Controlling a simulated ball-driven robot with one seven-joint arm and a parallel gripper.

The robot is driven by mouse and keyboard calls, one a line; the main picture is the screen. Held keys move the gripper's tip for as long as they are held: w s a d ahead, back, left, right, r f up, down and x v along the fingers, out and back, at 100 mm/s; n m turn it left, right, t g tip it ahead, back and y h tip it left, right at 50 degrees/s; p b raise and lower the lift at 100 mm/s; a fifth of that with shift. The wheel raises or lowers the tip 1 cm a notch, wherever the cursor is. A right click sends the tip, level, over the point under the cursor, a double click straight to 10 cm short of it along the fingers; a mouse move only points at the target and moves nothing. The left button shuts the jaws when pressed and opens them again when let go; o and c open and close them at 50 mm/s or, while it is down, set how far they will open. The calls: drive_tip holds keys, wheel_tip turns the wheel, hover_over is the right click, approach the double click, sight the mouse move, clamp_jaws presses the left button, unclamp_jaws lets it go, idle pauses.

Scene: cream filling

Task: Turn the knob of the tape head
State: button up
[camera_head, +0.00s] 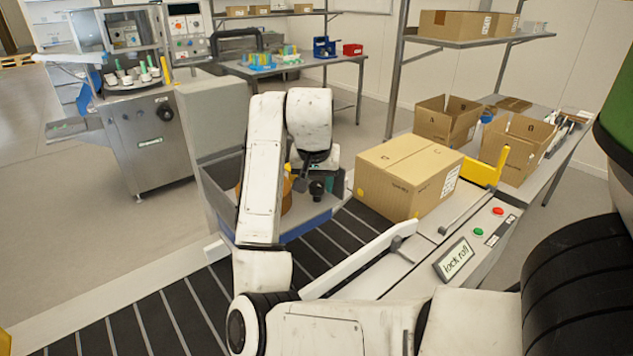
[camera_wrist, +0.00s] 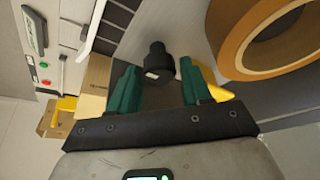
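The tape head's black knob (camera_wrist: 158,62) shows in the wrist view, just ahead of and between the fingertips. It also shows in the head view (camera_head: 317,188), beside my gripper. My gripper (camera_wrist: 163,76) has two green fingers, spread wide with a gap on both sides of the knob, and holds nothing. In the head view my gripper (camera_head: 326,180) is low over the tape head, mostly hidden by my wrist. A large orange-brown tape roll (camera_wrist: 228,50) is right of the knob in the wrist view. In the head view my arm covers much of it (camera_head: 287,198).
A closed cardboard box (camera_head: 405,180) stands on the conveyor to the right of my gripper. A yellow bracket (camera_head: 485,172) is beside it. A white guide rail (camera_head: 360,262) runs along the roller conveyor (camera_head: 180,315). A grey panel (camera_head: 212,125) rises behind my arm.

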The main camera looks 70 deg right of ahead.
drive_tip(key=c, duration=0.7)
drive_tip(key=shift+c, duration=0.2)
drive_tip(key=shift+m, duration=0.3)
drive_tip(key=m+p, duration=0.1)
drive_tip(key=m+g, duration=0.1)
drive_tip(key=m, duration=0.1)
drive_tip(key=shift+w+r+g+p, duration=0.1)
drive_tip(key=shift+w+g+p, duration=0.05)
drive_tip(key=shift+g+p, duration=0.2)
drive_tip(key=m, duration=0.2)
drive_tip(key=m+g+p, duration=0.1)
drive_tip(key=m, duration=0.2)
drive_tip(key=shift+g, duration=0.25)
drive_tip(key=m+y, duration=0.1)
drive_tip(key=m, duration=0.1)
drive_tip(key=m+g+y, duration=0.1)
drive_tip(key=m, duration=0.2)
drive_tip(key=shift+w+d+p, duration=0.15)
drive_tip(key=shift+w+p, duration=0.05)
drive_tip(key=shift+p, duration=0.1)
drive_tip(key=shift+m+g+y+p, duration=0.5)
drive_tip(key=shift+m+y+p, duration=0.25)
drive_tip(key=shift+m, duration=1.35)
